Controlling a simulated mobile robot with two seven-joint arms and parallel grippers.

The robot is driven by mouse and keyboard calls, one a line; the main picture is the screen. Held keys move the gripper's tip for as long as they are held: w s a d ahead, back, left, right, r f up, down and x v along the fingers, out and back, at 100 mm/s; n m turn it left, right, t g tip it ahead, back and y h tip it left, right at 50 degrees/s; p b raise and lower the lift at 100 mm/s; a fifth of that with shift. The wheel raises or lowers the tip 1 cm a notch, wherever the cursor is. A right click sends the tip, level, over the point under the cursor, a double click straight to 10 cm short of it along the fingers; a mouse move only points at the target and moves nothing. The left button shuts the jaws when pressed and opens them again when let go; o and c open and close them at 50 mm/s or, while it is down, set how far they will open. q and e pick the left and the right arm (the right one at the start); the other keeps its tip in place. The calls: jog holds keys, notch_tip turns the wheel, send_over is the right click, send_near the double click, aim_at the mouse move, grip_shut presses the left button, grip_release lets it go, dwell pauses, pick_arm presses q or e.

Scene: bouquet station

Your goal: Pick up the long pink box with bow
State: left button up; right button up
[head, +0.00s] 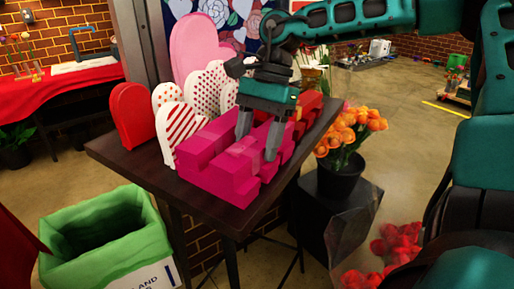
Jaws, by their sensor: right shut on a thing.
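Several bright pink boxes (222,172) sit close together on the dark table (130,155), in front of the heart-shaped boxes. My right gripper (258,140) points down from above, with its two fingers on either side of a pink box (246,149) in the group. It is shut on that box, which still appears to be among the others at table level. No bow can be made out clearly, and the gripper hides part of the box. My left gripper is not in view.
White patterned hearts (190,126), a red heart (131,115) and a large pink heart (193,47) stand behind. Red boxes (309,106) lie to the right. A green-lined bin (150,235) and a pot of orange flowers (341,172) flank the table.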

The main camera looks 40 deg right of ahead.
jog(key=c, duration=0.5)
jog(key=shift+r, duration=0.15)
